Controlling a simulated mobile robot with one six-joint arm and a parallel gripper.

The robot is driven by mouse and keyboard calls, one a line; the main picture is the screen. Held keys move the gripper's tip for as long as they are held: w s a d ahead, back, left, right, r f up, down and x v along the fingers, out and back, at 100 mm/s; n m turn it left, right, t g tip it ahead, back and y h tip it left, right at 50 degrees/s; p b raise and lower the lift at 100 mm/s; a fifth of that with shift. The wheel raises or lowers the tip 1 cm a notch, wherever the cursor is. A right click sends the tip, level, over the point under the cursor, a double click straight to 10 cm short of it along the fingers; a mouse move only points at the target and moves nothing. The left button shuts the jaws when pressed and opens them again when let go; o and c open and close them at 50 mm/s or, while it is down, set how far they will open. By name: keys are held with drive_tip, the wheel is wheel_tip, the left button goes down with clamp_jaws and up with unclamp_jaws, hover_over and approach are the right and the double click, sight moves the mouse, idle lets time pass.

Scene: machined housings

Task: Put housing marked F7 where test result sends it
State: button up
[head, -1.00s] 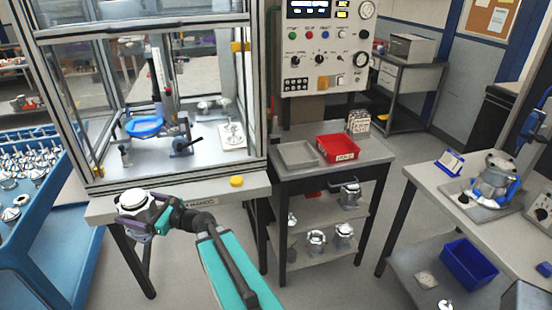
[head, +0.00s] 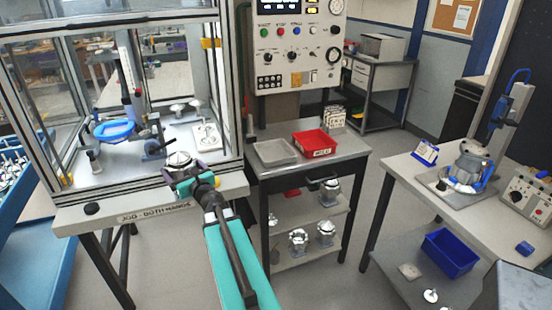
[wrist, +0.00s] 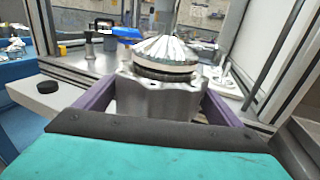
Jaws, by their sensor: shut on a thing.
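My gripper (head: 186,180) is shut on a silver machined housing (head: 180,161) with a ribbed, domed top. In the wrist view the housing (wrist: 160,88) sits upright between the purple fingers. No F7 mark can be read on it. The gripper holds it at the front opening of a framed test enclosure (head: 150,185), above the bench edge. Inside the enclosure stand a blue ring fixture (head: 115,131), a dark clamp (head: 155,148) and a white plate with parts (head: 206,136). A control panel (head: 297,50) has lit displays, too small to read.
A grey tray (head: 275,152) and a red labelled bin (head: 315,144) sit on the middle bench. More housings stand on its shelves (head: 299,241). At right are a bench fixture (head: 468,170) and a blue bin (head: 449,254). A black button (head: 92,208) is on the enclosure bench.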

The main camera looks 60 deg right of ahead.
drive_tip(key=s+d+r+m+g+h+b, duration=0.2)
drive_tip(key=s+d+m+h+b, duration=0.1)
drive_tip(key=s+d, duration=0.6)
drive_tip(key=s+d+r+m+g+h+b, duration=0.3)
drive_tip(key=s+d, duration=0.6)
drive_tip(key=d, duration=0.5)
drive_tip(key=shift+d+r+h, duration=0.2)
drive_tip(key=shift+r+h, duration=0.15)
drive_tip(key=shift+h, duration=0.55)
drive_tip(key=w+d+f+b, duration=0.1)
drive_tip(key=w+d+b, duration=0.1)
drive_tip(key=d, duration=1.3)
drive_tip(key=shift+w+f+b, duration=0.2)
drive_tip(key=shift+w+b, duration=0.05)
drive_tip(key=shift+b, duration=0.2)
drive_tip(key=shift+d+f+b, duration=0.2)
drive_tip(key=shift+f+b, duration=0.25)
drive_tip(key=shift+f, duration=0.45)
drive_tip(key=shift+d+f+b, duration=0.15)
drive_tip(key=shift+f+b, duration=0.3)
drive_tip(key=shift+f, duration=0.45)
drive_tip(key=shift+f, duration=0.1)
